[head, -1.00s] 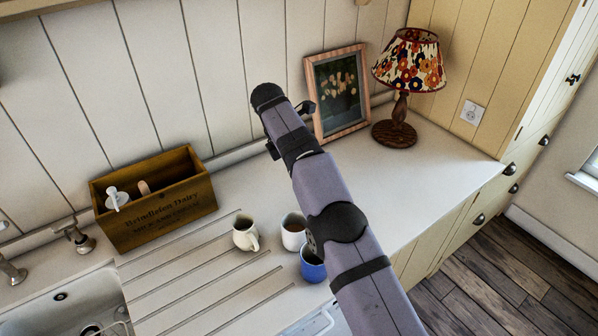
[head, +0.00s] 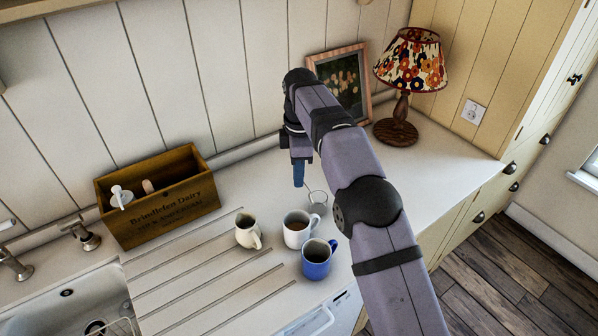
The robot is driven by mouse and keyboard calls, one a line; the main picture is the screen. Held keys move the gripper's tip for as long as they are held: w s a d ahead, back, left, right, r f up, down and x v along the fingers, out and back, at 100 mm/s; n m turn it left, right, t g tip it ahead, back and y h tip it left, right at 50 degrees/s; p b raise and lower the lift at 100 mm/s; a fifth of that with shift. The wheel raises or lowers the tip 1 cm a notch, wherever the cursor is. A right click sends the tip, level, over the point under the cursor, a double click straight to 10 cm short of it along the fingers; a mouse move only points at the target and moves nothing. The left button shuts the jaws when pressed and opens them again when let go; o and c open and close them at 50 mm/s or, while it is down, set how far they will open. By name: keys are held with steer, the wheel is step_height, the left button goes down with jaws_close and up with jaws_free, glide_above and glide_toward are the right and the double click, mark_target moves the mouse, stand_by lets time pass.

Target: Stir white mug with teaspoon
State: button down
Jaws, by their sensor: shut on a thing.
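The white mug (head: 297,229) stands upright on the counter with brown liquid inside. My gripper (head: 299,161) points down above the counter, behind the mug and apart from it. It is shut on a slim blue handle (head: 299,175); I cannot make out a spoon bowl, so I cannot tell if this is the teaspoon. A small round pale or clear thing with a thin rim (head: 317,202) shows just below and right of the handle; whether it is joined to the handle or stands alone is unclear.
A cream jug (head: 248,231) stands close left of the white mug, and a blue mug (head: 318,259) close in front. A wooden box (head: 160,208) stands by the wall. A picture frame (head: 341,86) and lamp (head: 408,75) stand behind my arm. The counter's right part is clear.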

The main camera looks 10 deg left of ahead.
steer(key=s+r+m+y, duration=0.1)
steer(key=m, duration=0.1)
steer(key=s+r+m+y+p, duration=0.1)
steer(key=r+m, duration=0.1)
steer(key=s+r+m+y+p, duration=0.1)
steer(key=s, duration=0.1)
steer(key=shift+d+r+m+t+y, duration=0.2)
steer(key=shift+d+m+t+y, duration=0.1)
steer(key=shift+m+t+y, duration=0.1)
steer(key=shift+f, duration=0.15)
